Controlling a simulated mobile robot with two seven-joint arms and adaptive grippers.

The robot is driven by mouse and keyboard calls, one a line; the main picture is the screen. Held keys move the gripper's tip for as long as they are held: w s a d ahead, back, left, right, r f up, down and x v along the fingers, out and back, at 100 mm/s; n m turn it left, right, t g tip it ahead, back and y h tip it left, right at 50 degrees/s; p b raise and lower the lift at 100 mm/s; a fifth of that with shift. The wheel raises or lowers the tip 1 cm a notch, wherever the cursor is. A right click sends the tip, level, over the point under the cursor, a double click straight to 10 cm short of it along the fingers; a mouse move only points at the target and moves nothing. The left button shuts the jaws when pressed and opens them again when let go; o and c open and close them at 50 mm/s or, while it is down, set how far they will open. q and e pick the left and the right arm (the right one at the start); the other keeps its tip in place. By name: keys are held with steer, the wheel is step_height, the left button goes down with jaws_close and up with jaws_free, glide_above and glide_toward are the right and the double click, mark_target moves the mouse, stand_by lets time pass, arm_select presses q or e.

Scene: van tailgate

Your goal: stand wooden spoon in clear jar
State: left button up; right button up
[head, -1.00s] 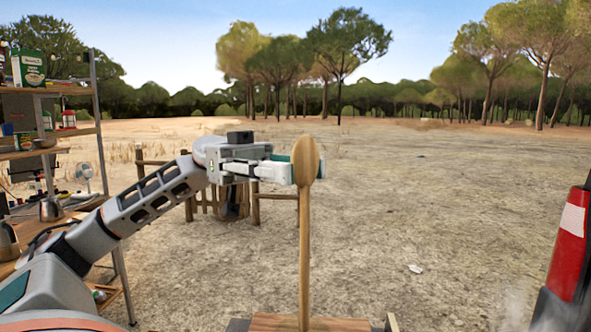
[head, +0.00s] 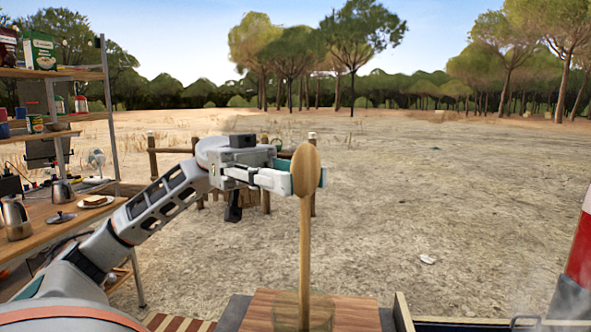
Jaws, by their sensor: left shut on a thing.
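My left gripper (head: 302,178) is shut on the wooden spoon (head: 305,236), just under or at its bowl. The spoon hangs upright, bowl up and handle pointing down. A faint see-through shape, seemingly the clear jar (head: 322,312), stands on a wooden board (head: 262,308) at the bottom of the head view. The handle's lower end overlaps the jar in the picture. I cannot tell whether it is inside, above or in front of it. The jar's bottom is cut off by the picture edge. My right gripper is not in view.
At left, a shelf unit (head: 85,117) holds boxes and jars, with kettles (head: 15,218) and a plate with food (head: 94,201) on its worktop. A red and white post-like object (head: 580,250) stands at right. Behind are a low wooden fence (head: 165,150) and open ground.

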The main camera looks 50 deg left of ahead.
arm_select(q)
steer(key=shift+f, duration=0.15)
steer(key=o, duration=1.1)
steer(key=a, duration=0.8)
steer(key=w+a+f, duration=0.1)
steer(key=a, duration=0.3)
stand_by(0.4)
